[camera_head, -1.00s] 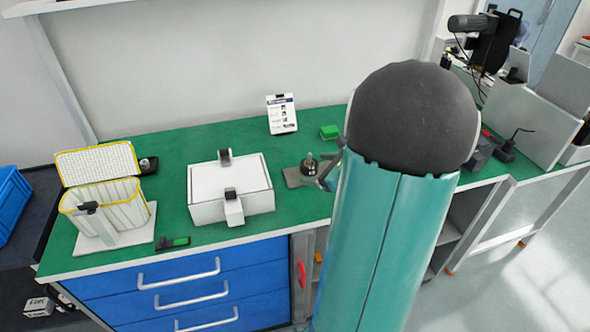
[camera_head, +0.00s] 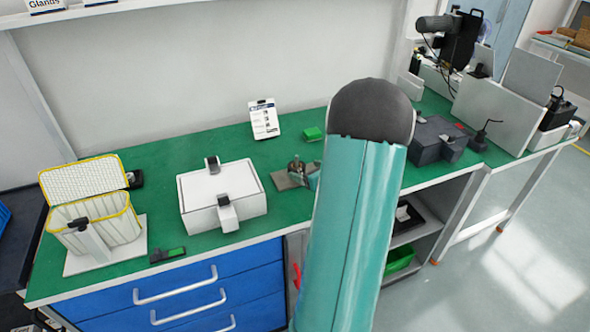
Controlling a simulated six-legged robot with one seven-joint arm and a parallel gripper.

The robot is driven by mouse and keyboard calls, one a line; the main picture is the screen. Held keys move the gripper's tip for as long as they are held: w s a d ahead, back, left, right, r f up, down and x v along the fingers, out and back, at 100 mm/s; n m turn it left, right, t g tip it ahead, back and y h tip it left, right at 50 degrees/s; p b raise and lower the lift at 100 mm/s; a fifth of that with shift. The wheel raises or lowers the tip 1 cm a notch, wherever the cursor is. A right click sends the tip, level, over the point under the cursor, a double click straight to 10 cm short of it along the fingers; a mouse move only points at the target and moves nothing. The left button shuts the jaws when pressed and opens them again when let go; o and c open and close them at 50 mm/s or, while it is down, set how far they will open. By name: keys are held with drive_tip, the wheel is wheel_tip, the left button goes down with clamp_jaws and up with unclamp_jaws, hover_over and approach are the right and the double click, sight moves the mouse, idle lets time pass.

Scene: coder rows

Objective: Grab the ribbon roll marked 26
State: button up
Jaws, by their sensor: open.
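I cannot make out a ribbon roll or a mark reading 26 in the head view. My gripper does not show. My own teal arm link with a dark rounded end stands upright in front of the bench, right of the middle, and hides part of the bench top and the front below it.
The green bench top (camera_head: 150,210) holds a yellow-rimmed basket (camera_head: 95,225), a white box (camera_head: 215,195), a small fixture (camera_head: 290,176) and a sign (camera_head: 264,119). Blue drawers (camera_head: 180,295) are below. Dark equipment (camera_head: 435,140) stands at right. Open floor (camera_head: 510,270) lies front right.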

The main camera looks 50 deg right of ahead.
sight(298, 167)
drive_tip(key=x, duration=0.6)
drive_tip(key=shift+w, duration=0.2)
drive_tip(key=c, duration=1.1)
